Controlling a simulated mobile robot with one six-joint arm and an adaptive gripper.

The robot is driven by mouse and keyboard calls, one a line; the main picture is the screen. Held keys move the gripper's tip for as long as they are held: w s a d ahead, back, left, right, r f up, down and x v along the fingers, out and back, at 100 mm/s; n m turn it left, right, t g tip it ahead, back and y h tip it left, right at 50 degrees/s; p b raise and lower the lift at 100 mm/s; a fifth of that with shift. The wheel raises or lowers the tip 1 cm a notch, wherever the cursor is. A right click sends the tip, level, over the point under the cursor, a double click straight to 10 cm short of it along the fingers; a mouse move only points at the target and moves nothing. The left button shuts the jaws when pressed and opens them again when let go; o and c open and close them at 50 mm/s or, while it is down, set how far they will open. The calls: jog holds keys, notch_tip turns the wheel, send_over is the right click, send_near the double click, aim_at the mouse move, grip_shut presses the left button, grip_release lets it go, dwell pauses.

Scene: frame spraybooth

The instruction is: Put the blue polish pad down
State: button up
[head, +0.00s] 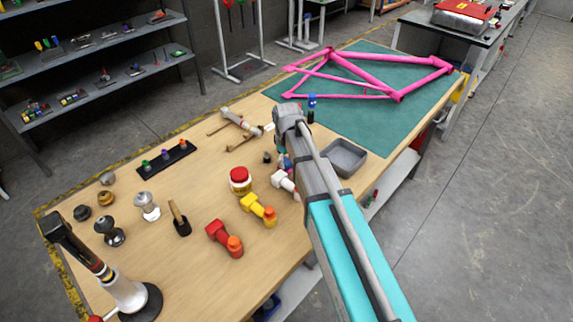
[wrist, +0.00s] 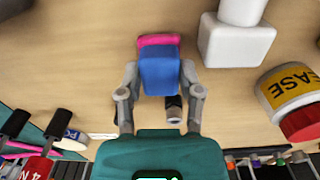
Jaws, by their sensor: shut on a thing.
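The blue polish pad (wrist: 159,72), a blue block with a pink face at its far end, sits between the two fingers of my gripper (wrist: 158,80) in the wrist view. The fingers are shut on its sides, and wooden table surface shows around it. In the head view my arm hides most of the gripper and pad, near the middle of the table, left of the grey tray. I cannot tell whether the pad touches the table.
A white tool (wrist: 236,42) and a red-lidded tin (wrist: 283,100) are close on the right in the wrist view. Yellow (head: 258,209) and red (head: 224,238) tools stand nearer. A grey tray (head: 358,173) and green mat (head: 415,110) with a pink frame (head: 372,92) lie beyond.

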aim_at(288, 161)
jog(key=shift+f, duration=0.15)
jog(key=o, duration=1)
jog(key=shift+f, duration=0.1)
jog(key=r+p, duration=0.2)
jog(key=r, duration=0.1)
jog(key=r+p, duration=0.3)
jog(key=shift+s+d+p, duration=0.15)
jog(key=shift+d+p, duration=0.05)
jog(key=shift+p, duration=0.1)
notch_tip(288, 161, up, 8)
jog(key=p, duration=0.8)
dwell(0.5)
